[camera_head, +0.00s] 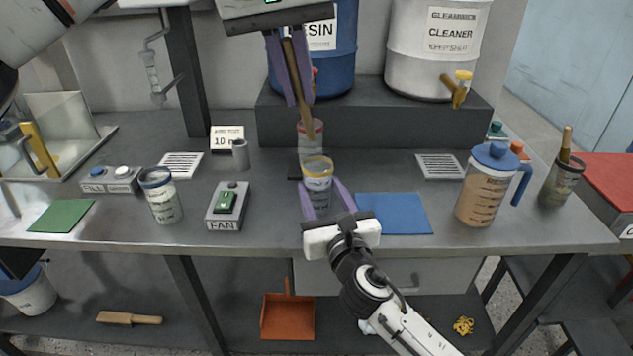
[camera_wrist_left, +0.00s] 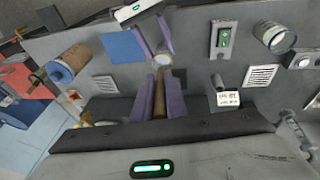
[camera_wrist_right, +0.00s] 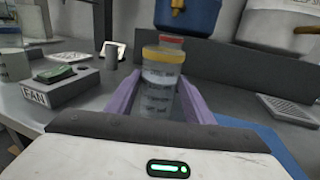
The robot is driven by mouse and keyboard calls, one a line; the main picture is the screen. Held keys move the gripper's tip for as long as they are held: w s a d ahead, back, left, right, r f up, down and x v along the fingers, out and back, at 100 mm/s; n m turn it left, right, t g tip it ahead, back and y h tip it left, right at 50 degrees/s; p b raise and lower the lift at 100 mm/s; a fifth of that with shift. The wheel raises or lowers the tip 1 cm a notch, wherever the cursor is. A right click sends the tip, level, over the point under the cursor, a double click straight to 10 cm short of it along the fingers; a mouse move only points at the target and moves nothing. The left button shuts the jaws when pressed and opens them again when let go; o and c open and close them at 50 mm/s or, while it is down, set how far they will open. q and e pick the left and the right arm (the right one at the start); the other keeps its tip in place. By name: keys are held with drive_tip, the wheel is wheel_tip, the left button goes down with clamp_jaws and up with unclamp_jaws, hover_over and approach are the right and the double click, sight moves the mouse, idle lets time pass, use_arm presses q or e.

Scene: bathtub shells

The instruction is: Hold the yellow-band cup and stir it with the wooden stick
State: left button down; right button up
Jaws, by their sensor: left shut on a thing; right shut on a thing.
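The yellow-band cup (camera_head: 317,178) is a clear measuring cup standing upright at the middle of the bench. My right gripper (camera_head: 327,204) is shut on it from the front, and the right wrist view shows the cup (camera_wrist_right: 162,85) between the purple fingers. My left gripper (camera_head: 292,90) is above and behind the cup, shut on the wooden stick (camera_head: 303,95), which hangs down slightly tilted. The left wrist view shows the stick (camera_wrist_left: 159,95) between the fingers, pointing toward the cup. In the head view its lower end is near a red-band cup (camera_head: 310,130) behind; whether it is inside any cup I cannot tell.
A blue-band cup (camera_head: 160,195) and the FAN switch box (camera_head: 228,205) stand to the left. A blue mat (camera_head: 393,213) and a blue-lidded pitcher (camera_head: 487,185) are to the right. A raised dark block (camera_head: 390,117) bears the resin and cleaner drums behind.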

drive_tip(key=o, duration=1)
